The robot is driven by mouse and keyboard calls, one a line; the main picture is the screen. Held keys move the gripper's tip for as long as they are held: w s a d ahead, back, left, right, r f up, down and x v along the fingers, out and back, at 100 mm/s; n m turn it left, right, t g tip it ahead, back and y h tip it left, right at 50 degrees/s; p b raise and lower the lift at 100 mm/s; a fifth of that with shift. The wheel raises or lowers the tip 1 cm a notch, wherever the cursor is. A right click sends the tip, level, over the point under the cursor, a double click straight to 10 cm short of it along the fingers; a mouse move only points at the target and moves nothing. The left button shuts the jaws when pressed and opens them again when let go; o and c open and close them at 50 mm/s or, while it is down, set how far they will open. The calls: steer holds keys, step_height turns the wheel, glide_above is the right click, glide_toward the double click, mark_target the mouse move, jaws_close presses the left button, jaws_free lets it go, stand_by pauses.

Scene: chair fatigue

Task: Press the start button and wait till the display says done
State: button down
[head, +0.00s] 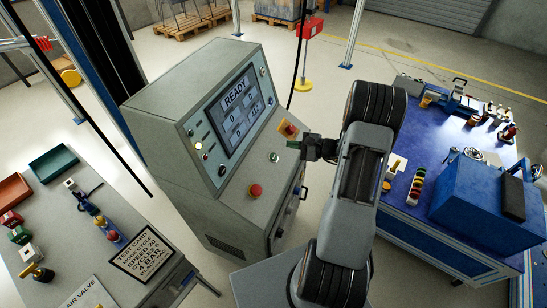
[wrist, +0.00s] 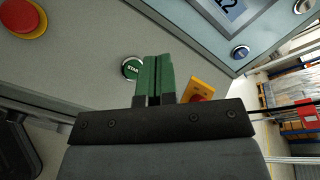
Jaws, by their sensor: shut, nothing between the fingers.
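The control console (head: 215,110) is a grey cabinet with a sloped panel. Its display (head: 235,110) reads READY above several number boxes. The green start button (wrist: 132,68), with white lettering, sits on the lower panel just left of my fingertips in the wrist view. In the head view a green button (head: 274,157) shows on the panel left of my gripper (head: 294,145). My gripper (wrist: 153,62) is shut and empty, its green fingers close to the start button. I cannot tell whether they touch the panel. Part of the display (wrist: 225,8) shows at the wrist view's top.
A red mushroom button (head: 255,190) sits on the panel, also in the wrist view (wrist: 24,14). A yellow-based red switch (head: 288,129) is close beside my gripper. A left bench holds a test card (head: 142,252). A blue workbench (head: 440,150) stands right.

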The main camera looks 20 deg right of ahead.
steer(key=a+f+b, duration=0.1)
steer(key=f, duration=0.1)
steer(key=w+f+b, duration=0.1)
steer(key=f, duration=0.1)
steer(key=w+a+f+b, duration=0.1)
steer(key=f, duration=0.1)
steer(key=shift+w+a+b, duration=0.25)
steer(key=shift+a+b, duration=0.05)
steer(key=shift+b, duration=0.1)
steer(key=shift+w+a+f+b, duration=0.35)
steer(key=shift+f+b, duration=0.25)
steer(key=shift+b, duration=0.1)
steer(key=shift+w+a+f, duration=0.1)
steer(key=shift+f, duration=0.05)
stand_by(1.3)
steer(key=shift+w+a+f+b, duration=0.15)
steer(key=shift+f+b, duration=0.1)
steer(key=shift+b, duration=0.4)
steer(key=shift+w+a+f+b, duration=0.15)
steer(key=shift+f+b, duration=0.1)
steer(key=shift+b, duration=0.2)
stand_by(0.5)
steer(key=shift+r, duration=0.15)
steer(key=shift+s+d+r, duration=0.35)
steer(key=shift+r, duration=0.15)
